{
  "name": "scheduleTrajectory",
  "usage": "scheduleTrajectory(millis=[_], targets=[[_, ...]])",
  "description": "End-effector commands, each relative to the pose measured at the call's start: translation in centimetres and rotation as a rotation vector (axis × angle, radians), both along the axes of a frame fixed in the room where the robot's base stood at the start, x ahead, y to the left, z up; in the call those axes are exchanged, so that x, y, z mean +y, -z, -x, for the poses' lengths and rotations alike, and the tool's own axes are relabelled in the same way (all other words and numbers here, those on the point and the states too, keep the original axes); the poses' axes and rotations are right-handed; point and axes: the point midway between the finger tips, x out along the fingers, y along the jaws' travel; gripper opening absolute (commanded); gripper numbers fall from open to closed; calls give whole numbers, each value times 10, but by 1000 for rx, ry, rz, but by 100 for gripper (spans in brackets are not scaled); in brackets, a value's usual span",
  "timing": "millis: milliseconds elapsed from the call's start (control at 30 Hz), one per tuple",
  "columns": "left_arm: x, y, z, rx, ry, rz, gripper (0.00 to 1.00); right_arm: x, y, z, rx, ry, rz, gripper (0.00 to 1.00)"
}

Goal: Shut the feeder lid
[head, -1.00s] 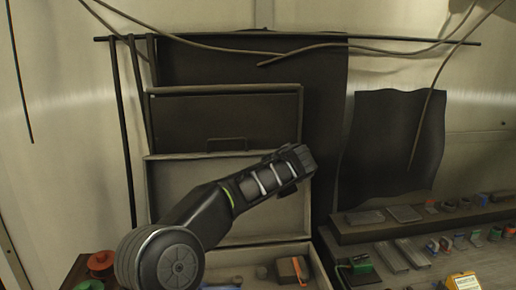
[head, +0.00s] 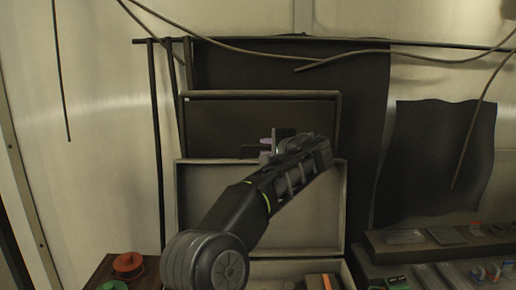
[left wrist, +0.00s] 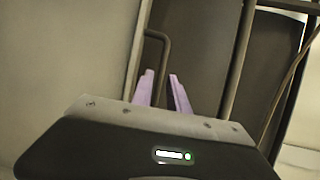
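A dark panel with a pale frame (head: 225,122) stands upright at the back; I cannot tell for certain that it is the feeder lid. A thin bar handle (head: 249,147) is near its lower edge and also shows in the left wrist view (left wrist: 165,60). My left gripper (head: 270,147) is in front of the panel, beside the handle in the head view. In the left wrist view its two purple fingers (left wrist: 161,77) are apart, with the handle bar showing in line with the gap. I cannot tell whether they touch it. My right gripper is in neither view.
A pale upright panel (head: 215,205) stands below the dark one, behind my left arm. A compartment with small items, including an orange-brown block (head: 322,282), lies at its foot. Red (head: 128,265) and green spools are at lower left. Shelves of small parts fill the right.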

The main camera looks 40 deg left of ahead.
Motion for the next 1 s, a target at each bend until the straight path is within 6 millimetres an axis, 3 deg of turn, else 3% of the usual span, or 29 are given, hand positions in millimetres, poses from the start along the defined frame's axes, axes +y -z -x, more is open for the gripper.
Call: scheduleTrajectory(millis=[267,733,1000], targets=[[3,0,-2,0,0,1,20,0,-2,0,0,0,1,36],[57,13,-29,1,-2,3,20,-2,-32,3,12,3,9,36],[68,19,-34,-1,0,2,20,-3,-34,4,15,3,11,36]])
